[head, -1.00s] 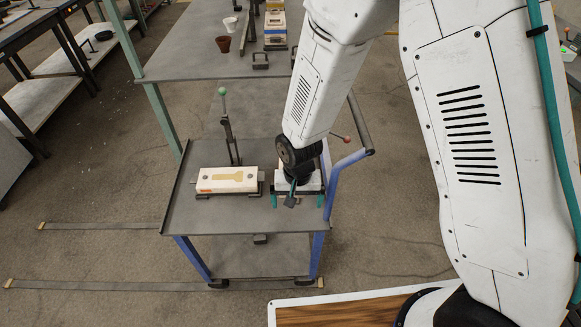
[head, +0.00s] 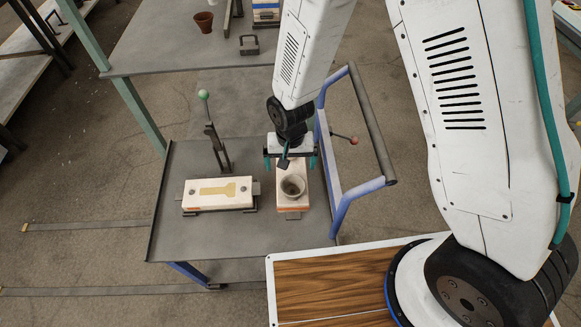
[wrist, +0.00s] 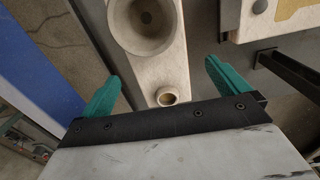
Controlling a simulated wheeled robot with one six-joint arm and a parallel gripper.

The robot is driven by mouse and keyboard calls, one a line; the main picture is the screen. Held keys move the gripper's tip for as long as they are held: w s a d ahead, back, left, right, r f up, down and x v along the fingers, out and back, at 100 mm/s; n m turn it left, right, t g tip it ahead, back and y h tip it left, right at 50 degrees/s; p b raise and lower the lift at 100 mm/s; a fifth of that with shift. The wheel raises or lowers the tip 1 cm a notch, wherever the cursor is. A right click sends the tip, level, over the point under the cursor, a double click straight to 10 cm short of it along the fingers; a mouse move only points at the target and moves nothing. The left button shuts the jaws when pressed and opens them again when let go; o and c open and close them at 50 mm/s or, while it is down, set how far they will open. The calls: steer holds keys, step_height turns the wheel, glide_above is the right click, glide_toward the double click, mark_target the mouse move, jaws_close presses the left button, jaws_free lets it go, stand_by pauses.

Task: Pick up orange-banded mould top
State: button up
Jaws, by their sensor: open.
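The orange-banded mould top (head: 289,203) is a pale block with an orange band on its near end and a round grey pouring cup (head: 292,187) on it. It lies on the right side of the trolley top. My gripper (head: 290,164) is over its far part, with the teal fingers open, one on each side. In the wrist view the mould top (wrist: 166,62) runs between the open fingers, with gaps on both sides. The other mould half (head: 207,201), pale with a yellowish key-shaped hollow, lies to the left. My wrist hides the mould top's far end.
The trolley (head: 185,232) has a blue-framed handle (head: 372,130) to the right. An upright lever with a green knob (head: 204,95) stands behind the left mould half. A grey bench (head: 160,45) with a brown pot (head: 204,21) is at the back.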

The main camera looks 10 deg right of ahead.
mark_target(291, 170)
step_height(291, 170, down, 8)
steer(key=shift+d+r, duration=0.15)
steer(key=shift+r, duration=0.05)
steer(key=c, duration=1.7)
steer(key=shift+r, duration=0.2)
steer(key=shift+w+r, duration=0.1)
steer(key=shift+r, duration=1.4)
steer(key=s, duration=0.5)
steer(key=s+a+r, duration=0.1)
steer(key=s, duration=0.4)
steer(key=s+a, duration=0.1)
steer(key=s, duration=0.5)
steer(key=shift+r, duration=0.35)
